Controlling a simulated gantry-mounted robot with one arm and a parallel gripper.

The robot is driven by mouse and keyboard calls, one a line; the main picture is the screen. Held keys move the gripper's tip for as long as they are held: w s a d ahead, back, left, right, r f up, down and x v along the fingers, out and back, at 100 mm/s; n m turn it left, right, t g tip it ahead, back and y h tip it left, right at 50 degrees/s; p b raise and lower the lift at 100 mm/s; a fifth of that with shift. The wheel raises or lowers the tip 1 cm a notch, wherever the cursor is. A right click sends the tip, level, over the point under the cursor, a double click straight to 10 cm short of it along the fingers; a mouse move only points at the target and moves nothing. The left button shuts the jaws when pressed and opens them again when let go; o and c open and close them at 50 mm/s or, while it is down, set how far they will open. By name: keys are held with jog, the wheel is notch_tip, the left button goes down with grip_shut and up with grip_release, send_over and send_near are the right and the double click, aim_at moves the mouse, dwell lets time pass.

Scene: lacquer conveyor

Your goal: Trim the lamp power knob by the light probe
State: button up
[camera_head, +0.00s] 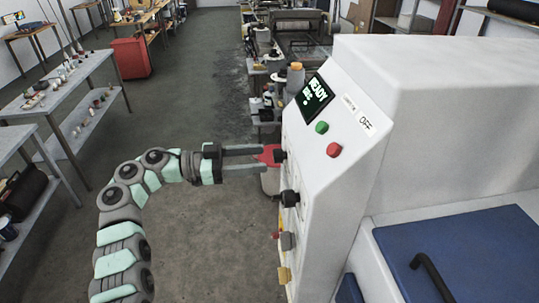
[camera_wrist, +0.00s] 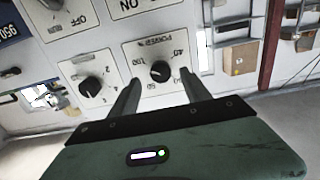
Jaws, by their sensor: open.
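The lamp power knob (camera_wrist: 160,71), small, round and black with a pale pointer mark, sits on a white plate marked POWER %, which appears upside down in the wrist view. My gripper (camera_wrist: 160,76) is open, with one finger on each side of this knob in that view; I cannot tell if either finger touches it. In the head view my gripper (camera_head: 277,157) reaches right to the front of the white machine (camera_head: 350,140), at a dark knob (camera_head: 281,155). A blue display (camera_wrist: 9,30) reading 950 upside down is cut off at the wrist view's left edge. I cannot identify the light probe.
Another black knob (camera_wrist: 92,88) is beside the power knob, and a switch plate marked ON and OFF is above. In the head view a READY screen (camera_head: 314,97), green button (camera_head: 322,127) and red button (camera_head: 334,150) are above my gripper. The floor (camera_head: 215,240) is clear.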

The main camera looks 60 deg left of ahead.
aim_at(280, 156)
jog(key=shift+x, duration=1.85)
jog(key=shift+c, duration=0.6)
grip_shut()
